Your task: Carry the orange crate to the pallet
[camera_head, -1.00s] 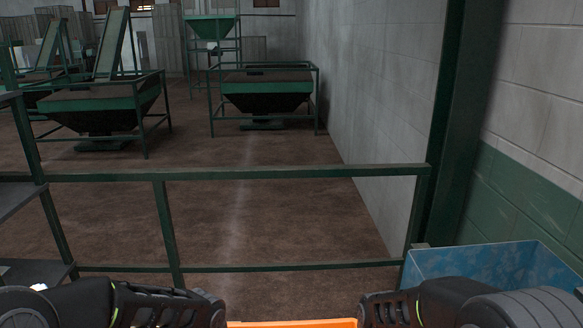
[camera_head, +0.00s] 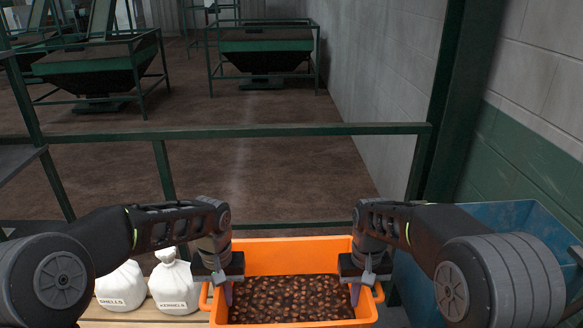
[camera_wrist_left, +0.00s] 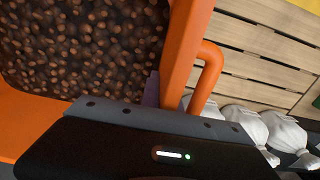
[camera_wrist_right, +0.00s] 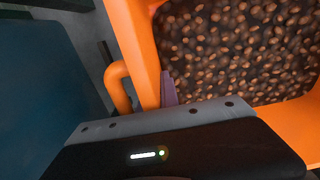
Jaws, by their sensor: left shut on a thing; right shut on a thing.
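The orange crate (camera_head: 292,256), filled with brown nuts (camera_head: 290,298), is at the bottom centre of the head view, in front of me. My left gripper (camera_head: 226,290) is shut on its left side wall by the handle. My right gripper (camera_head: 358,290) is shut on its right side wall. Both wrist views show a purplish finger against the inner wall, with the handle loop (camera_wrist_left: 208,75) outside it. The slatted wooden pallet (camera_head: 140,316) lies left of the crate, bearing white sacks marked SHELLS (camera_head: 121,287) and KERNELS (camera_head: 174,285). The crate's underside is hidden.
A blue bin (camera_head: 500,213) stands right of the crate, partly behind my right arm. A green railing (camera_head: 290,130) runs across beyond the crate. A grey shelf (camera_head: 18,160) is at the left edge. Green hoppers (camera_head: 265,58) stand farther off.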

